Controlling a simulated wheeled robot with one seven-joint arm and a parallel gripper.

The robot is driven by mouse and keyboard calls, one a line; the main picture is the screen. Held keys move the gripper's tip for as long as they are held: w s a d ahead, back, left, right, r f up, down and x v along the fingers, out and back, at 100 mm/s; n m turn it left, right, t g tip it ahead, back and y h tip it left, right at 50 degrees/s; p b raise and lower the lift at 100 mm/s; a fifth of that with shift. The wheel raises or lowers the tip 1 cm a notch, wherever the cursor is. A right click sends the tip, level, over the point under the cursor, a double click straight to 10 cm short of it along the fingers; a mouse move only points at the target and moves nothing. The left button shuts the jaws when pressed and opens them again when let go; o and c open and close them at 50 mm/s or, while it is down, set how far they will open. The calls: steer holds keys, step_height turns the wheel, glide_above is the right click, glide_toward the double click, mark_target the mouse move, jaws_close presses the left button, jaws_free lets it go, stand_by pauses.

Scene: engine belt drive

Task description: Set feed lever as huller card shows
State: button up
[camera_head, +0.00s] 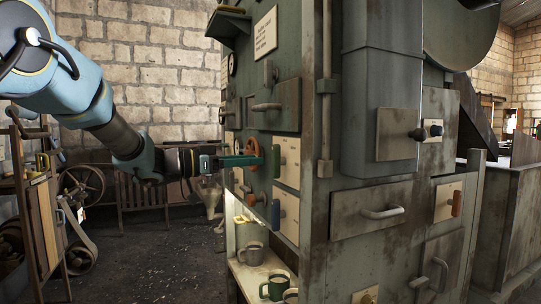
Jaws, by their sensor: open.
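A large green-grey machine cabinet (330,240) fills the middle and right. A pale card (265,33) is fixed high on its left face; its text is too small to read. On that face, a green handle (276,158) and a blue handle (275,215) sit on cream plates. An orange handwheel (252,153) stands just left of the green handle. I cannot tell which control is the feed lever. My gripper (238,161) is open, reaching in from the left with its fingertips at or close to the handwheel; contact is unclear.
An orange handle (456,203) and a dark knob (418,133) are on the right face. Grey pull handles (382,212) stick out there. Mugs (275,286) stand on a low shelf. A wooden rack (42,215) is at left; the floor (150,255) between is open.

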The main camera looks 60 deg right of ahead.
mark_target(272, 158)
steer(key=p+x, duration=0.1)
steer(key=x, duration=0.5)
steer(key=shift+d, duration=0.1)
jaws_close()
stand_by(0.3)
